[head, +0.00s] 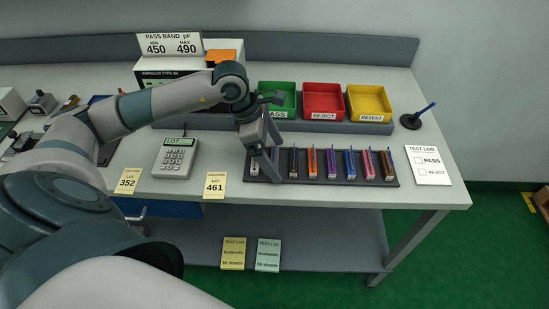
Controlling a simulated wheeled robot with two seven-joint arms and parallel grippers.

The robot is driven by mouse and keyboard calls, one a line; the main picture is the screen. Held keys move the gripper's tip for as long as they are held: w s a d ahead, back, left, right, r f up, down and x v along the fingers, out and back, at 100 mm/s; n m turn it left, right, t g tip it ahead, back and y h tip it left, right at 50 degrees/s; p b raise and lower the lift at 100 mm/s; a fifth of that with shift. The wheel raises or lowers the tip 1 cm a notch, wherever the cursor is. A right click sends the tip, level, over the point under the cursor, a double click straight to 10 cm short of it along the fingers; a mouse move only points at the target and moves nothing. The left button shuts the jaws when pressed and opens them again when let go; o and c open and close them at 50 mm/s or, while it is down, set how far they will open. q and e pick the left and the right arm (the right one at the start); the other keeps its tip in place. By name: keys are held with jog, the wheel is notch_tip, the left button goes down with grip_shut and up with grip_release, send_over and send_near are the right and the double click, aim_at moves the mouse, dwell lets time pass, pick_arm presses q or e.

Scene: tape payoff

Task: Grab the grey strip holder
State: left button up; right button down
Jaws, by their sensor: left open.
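A dark rack (345,182) on the bench holds a row of upright strip holders in several colours. A small pale grey holder (254,169) stands at its left end, partly beside my gripper. My left gripper (269,168) is open and points down at the left end of the rack, close to this grey holder. The fingers hide part of the rack there, and I cannot tell whether they touch or straddle a holder. My right gripper is not in view.
Green (283,97), red (325,99) and yellow (368,101) bins stand behind the rack. A grey keypad device (176,158) and a LOT 461 card (215,186) lie to the left. A test log card (428,165) and a pen stand (411,121) are at the right.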

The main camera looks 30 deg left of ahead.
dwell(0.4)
pick_arm(q)
jog(key=c, duration=1.2)
jog(key=shift+r, duration=0.1)
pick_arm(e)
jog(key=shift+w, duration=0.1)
pick_arm(q)
jog(key=shift+r+b, duration=0.3)
jog(key=shift+r, duration=0.1)
notch_tip(320, 180, up, 3)
jog(key=shift+w+f+b, duration=0.1)
jog(key=shift+b, duration=0.5)
jog(key=shift+s+d+r+b, duration=0.45)
jog(key=shift+s+d+r, duration=0.75)
jog(key=shift+d, duration=0.4)
jog(key=shift+s+d+r+b, duration=0.4)
jog(key=shift+s+d+r, duration=0.75)
jog(key=shift+d, duration=0.45)
jog(key=shift+s+d+r+b, duration=0.45)
jog(key=shift+s+d+r, duration=0.6)
jog(key=shift+d+r, duration=0.4)
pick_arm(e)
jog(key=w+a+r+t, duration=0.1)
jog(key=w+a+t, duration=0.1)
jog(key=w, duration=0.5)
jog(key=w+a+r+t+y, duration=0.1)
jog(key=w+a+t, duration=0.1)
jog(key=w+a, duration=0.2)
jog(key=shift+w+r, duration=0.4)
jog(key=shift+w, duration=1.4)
